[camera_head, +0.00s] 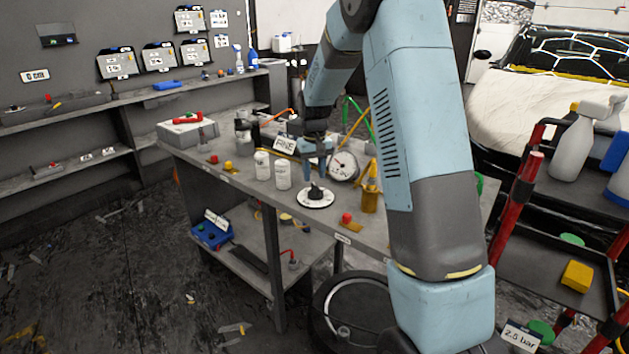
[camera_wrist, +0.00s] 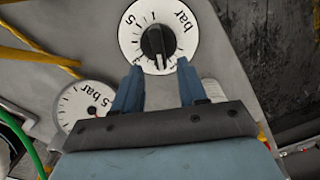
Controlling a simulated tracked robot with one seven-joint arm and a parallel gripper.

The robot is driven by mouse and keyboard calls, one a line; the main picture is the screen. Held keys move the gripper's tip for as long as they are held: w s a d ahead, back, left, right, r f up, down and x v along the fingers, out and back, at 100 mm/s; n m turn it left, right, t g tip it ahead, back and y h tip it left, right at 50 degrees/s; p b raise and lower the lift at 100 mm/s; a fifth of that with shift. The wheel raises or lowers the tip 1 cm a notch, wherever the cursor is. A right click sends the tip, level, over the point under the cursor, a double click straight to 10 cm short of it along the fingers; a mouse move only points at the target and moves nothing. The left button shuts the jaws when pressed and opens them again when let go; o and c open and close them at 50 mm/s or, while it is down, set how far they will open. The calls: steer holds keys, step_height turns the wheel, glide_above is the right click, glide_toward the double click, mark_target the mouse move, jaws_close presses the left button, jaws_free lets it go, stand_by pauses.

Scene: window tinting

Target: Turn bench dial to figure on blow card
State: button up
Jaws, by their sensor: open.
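The bench dial (camera_head: 316,197) is a white disc with a black knob, lying on the workbench top. In the wrist view the dial (camera_wrist: 181,18) shows "bar", a 5 and tick marks, and its knob's pale mark points down toward my gripper. My gripper (camera_wrist: 157,78) is open, its two blue fingers at the dial's lower edge, one each side of the knob's line; nothing is between them. In the head view my gripper (camera_head: 316,168) hangs just behind the dial. A card reading "2.5 bar" (camera_head: 521,336) shows at the bottom right.
A round gauge (camera_head: 344,166), also in the wrist view (camera_wrist: 85,106), stands behind the dial. White bottles (camera_head: 282,175), a yellow bottle (camera_head: 370,194) and a red-knobbed part (camera_head: 347,218) are close by. A red-framed cart (camera_head: 515,190) stands at the right.

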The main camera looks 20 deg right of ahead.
mark_target(314, 184)
step_height(314, 184, up, 10)
stand_by(0.4)
steer(key=s+r+t, duration=0.1)
steer(key=s+r, duration=0.5)
steer(key=s, duration=0.3)
steer(key=s+r+t, duration=0.2)
steer(key=s+r, duration=0.3)
steer(key=s, duration=0.5)
steer(key=s+f+m+t, duration=0.1)
steer(key=s+t, duration=0.1)
steer(key=s, duration=1.7)
steer(key=shift+s+d+t, duration=0.15)
steer(key=shift+d+t, duration=0.05)
steer(key=shift+t, duration=0.1)
steer(key=shift+c, duration=0.2)
